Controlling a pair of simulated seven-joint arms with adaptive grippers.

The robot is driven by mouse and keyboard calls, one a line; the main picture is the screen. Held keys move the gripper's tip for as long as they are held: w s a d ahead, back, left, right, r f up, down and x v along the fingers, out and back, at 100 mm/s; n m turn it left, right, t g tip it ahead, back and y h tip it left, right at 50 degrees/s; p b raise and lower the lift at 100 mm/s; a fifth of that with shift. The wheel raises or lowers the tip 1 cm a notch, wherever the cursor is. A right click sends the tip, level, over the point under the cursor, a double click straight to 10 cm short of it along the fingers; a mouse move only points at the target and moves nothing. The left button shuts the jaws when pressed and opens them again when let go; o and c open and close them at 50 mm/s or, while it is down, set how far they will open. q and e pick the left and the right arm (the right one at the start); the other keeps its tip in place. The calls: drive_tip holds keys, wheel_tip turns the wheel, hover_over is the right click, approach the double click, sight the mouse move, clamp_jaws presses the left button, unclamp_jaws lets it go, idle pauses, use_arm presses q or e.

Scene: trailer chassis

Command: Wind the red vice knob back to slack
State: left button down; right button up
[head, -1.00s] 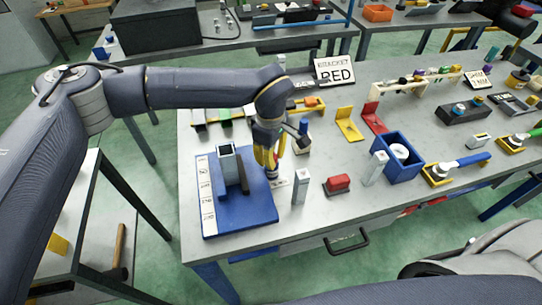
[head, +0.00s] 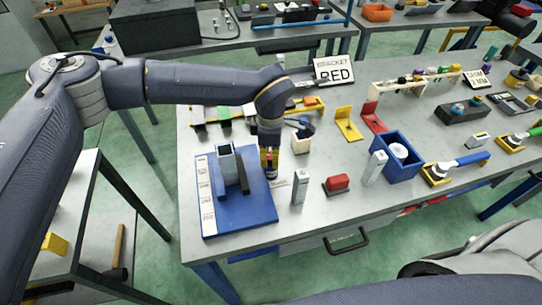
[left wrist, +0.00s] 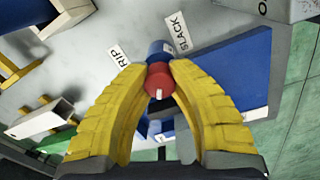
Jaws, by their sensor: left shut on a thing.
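The vice stands on a blue base plate (head: 255,212), with a grey-blue upright block (head: 228,168) and a dark bar beside it. The red vice knob (left wrist: 158,82) shows in the left wrist view with a white mark on its face and a blue cylinder (left wrist: 158,50) behind it. My left gripper (head: 269,170) is at the right side of the vice, and its yellow fingers are shut on the knob from both sides. A label reading SLACK (left wrist: 177,33) and a partly covered one ending in RIP (left wrist: 117,55) flank the knob. My right gripper is not in view.
A blue bin (head: 400,170) and yellow and red brackets lie farther right. The table's front edge is clear.

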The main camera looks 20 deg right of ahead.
use_arm(q)
drive_tip(key=n, duration=0.5)
drive_tip(key=shift+w+a+n, duration=0.1)
drive_tip(key=shift+a+n, duration=0.05)
drive_tip(key=shift+n, duration=0.25)
drive_tip(key=n, duration=0.6)
drive_tip(key=shift+f, duration=0.1)
drive_tip(key=n, duration=0.6)
drive_tip(key=shift+s+n, duration=0.2)
drive_tip(key=shift+n, duration=0.1)
drive_tip(key=n, duration=0.5)
drive_tip(key=shift+s, duration=0.1)
drive_tip(key=c, duration=1)
unclamp_jaws()
drive_tip(key=shift+d, duration=0.2)
